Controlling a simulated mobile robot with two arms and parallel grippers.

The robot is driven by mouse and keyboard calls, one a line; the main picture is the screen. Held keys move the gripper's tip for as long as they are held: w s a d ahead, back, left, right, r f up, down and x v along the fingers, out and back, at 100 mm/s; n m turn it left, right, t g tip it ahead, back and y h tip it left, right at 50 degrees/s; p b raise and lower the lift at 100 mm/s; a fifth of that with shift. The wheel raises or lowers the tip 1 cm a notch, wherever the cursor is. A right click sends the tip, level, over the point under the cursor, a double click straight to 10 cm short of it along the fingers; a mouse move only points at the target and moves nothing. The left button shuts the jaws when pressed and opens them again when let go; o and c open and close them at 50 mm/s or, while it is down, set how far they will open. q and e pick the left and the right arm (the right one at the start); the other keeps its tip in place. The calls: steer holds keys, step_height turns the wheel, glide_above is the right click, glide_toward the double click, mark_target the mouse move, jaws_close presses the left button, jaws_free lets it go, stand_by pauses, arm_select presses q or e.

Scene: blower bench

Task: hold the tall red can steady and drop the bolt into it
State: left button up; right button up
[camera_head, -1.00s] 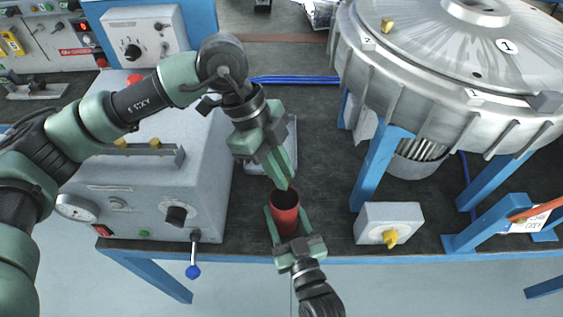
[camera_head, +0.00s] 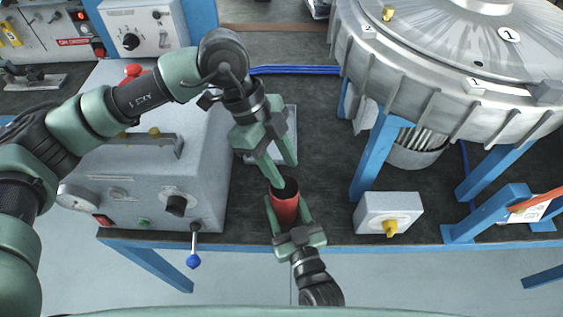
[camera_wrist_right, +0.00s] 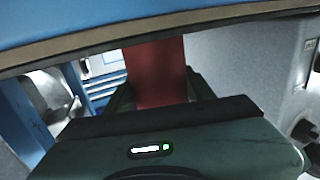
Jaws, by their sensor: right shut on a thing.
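The tall red can (camera_head: 286,211) stands upright near the front edge of the bench, its dark open mouth facing up. My right gripper (camera_head: 287,214) is shut on the can, one finger on each side. In the right wrist view the red can (camera_wrist_right: 158,72) shows between the fingers, its upper part cut off by the bench edge in front. My left gripper (camera_head: 285,174) is open just above and behind the can's mouth, its fingers spread apart. No bolt shows between them. The inside of the can is too dark to tell what it holds.
A grey box with a blue-knobbed lever (camera_head: 194,262) stands left of the can. A small box with a yellow knob (camera_head: 391,227) is to the right. A large metal blower housing (camera_head: 450,75) on blue legs fills the back right. A pale tray (camera_head: 291,120) lies behind my left gripper.

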arm_select(q)
steer(key=v, duration=1.2)
arm_select(e)
steer(key=o, duration=1.5)
steer(key=shift+s, duration=0.1)
